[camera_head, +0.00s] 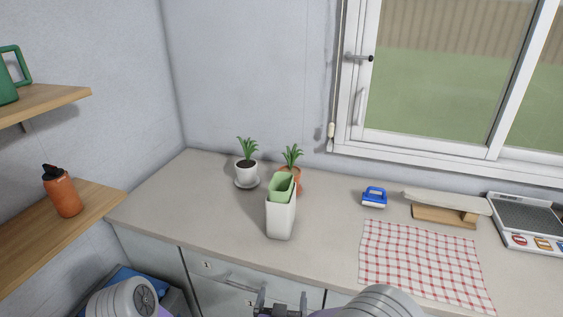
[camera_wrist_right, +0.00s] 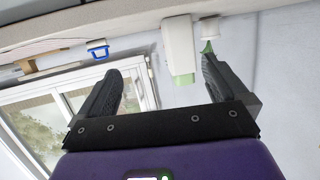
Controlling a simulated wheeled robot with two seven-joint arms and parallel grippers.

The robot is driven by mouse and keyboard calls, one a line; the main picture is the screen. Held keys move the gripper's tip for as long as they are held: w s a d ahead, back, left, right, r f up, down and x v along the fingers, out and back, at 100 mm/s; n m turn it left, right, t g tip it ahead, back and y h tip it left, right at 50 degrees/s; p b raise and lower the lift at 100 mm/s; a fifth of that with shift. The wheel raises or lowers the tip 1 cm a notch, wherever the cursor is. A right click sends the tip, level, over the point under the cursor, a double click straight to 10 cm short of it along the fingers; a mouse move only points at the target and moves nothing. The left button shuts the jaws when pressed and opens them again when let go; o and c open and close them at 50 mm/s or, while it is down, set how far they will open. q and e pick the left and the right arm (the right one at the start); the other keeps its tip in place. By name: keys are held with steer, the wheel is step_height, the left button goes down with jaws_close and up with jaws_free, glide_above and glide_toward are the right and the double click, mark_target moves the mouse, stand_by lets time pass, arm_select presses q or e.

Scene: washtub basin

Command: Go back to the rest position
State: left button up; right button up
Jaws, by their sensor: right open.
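My right gripper (camera_head: 282,298) shows at the bottom edge of the head view, in front of the counter's drawers. Its jaws are open, with nothing between them. In the right wrist view the gripper (camera_wrist_right: 162,66) shows two dark fingers spread apart. That view is upside down, with the counter along the top. My left gripper is out of view; only a rounded grey part of my left arm shows at the lower left of the head view.
The counter (camera_head: 218,225) carries a white container (camera_head: 281,221) with a green insert, two potted plants (camera_head: 246,172) (camera_head: 291,177), a blue-handled brush (camera_head: 374,197), a checked cloth (camera_head: 420,262), a wooden stand (camera_head: 444,216) and a scale (camera_head: 528,222). Shelves (camera_head: 75,215) stand left, with an orange bottle (camera_head: 61,192).

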steer(key=s+d+f+g+y, duration=0.15)
steer(key=d+f+g, duration=0.25)
steer(key=f, duration=0.9)
steer(key=s+d+f+g+y, duration=0.2)
steer(key=s+f+g, duration=0.3)
steer(key=s+f, duration=0.2)
steer(key=s+d+f+m+g+y, duration=0.1)
steer(key=s+d+f+g+y, duration=0.1)
steer(key=s+f+g, duration=0.3)
steer(key=s+d+f, duration=0.1)
steer(key=s+f, duration=0.2)
steer(key=s, duration=0.2)
steer(key=shift+s+d, duration=0.15)
steer(key=shift+d, duration=0.05)
steer(key=shift+y, duration=0.25)
